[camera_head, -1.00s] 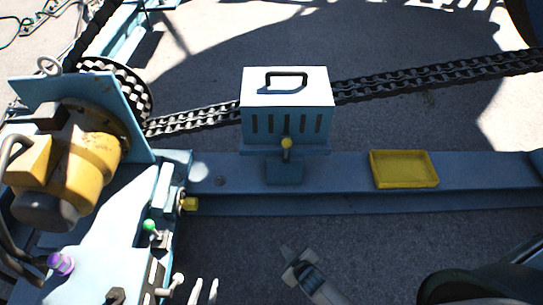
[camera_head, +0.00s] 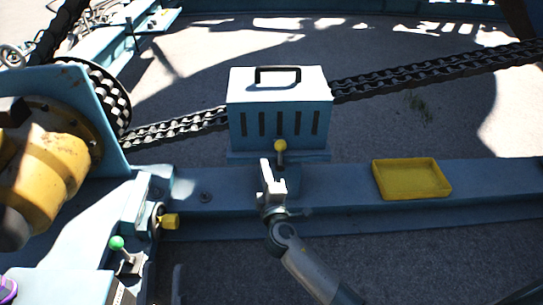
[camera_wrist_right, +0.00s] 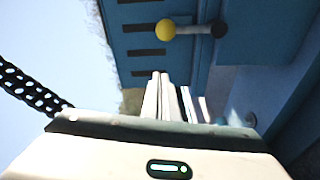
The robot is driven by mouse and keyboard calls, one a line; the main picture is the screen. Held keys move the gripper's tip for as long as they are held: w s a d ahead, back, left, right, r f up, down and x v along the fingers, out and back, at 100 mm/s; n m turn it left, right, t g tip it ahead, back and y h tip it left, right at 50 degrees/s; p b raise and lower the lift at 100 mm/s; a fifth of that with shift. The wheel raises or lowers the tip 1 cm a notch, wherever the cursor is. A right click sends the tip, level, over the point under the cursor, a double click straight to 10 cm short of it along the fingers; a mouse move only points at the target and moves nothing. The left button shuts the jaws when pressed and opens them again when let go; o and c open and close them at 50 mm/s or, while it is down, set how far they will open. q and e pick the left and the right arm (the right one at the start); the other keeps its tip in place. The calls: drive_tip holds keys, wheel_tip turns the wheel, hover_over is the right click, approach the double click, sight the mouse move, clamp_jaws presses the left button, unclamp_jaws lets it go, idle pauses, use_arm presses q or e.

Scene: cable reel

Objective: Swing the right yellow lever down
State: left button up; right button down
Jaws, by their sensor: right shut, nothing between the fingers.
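The right yellow lever has a yellow ball (camera_head: 280,146) on a short pale rod, on the front of the pale blue vented box (camera_head: 278,100). In the right wrist view its ball (camera_wrist_right: 166,29) and dark pivot (camera_wrist_right: 218,29) show; the ball is on the box-top side, so the lever points up. My right gripper (camera_head: 266,165) is shut and empty, just below and left of the ball in the head view. Its fingers (camera_wrist_right: 160,78) appear apart from the lever. A grey sliver at the bottom left may be my left gripper (camera_head: 178,283); its jaws cannot be made out.
A yellow tray (camera_head: 411,179) lies on the blue beam (camera_head: 500,180) to the right. A chain (camera_head: 430,68) runs behind the box. A yellow knob (camera_head: 170,221) and a green-tipped lever (camera_head: 116,243) are on the left machine. Open ground lies below the beam.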

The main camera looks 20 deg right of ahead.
sight(280, 155)
drive_tip(key=shift+w, duration=0.15)
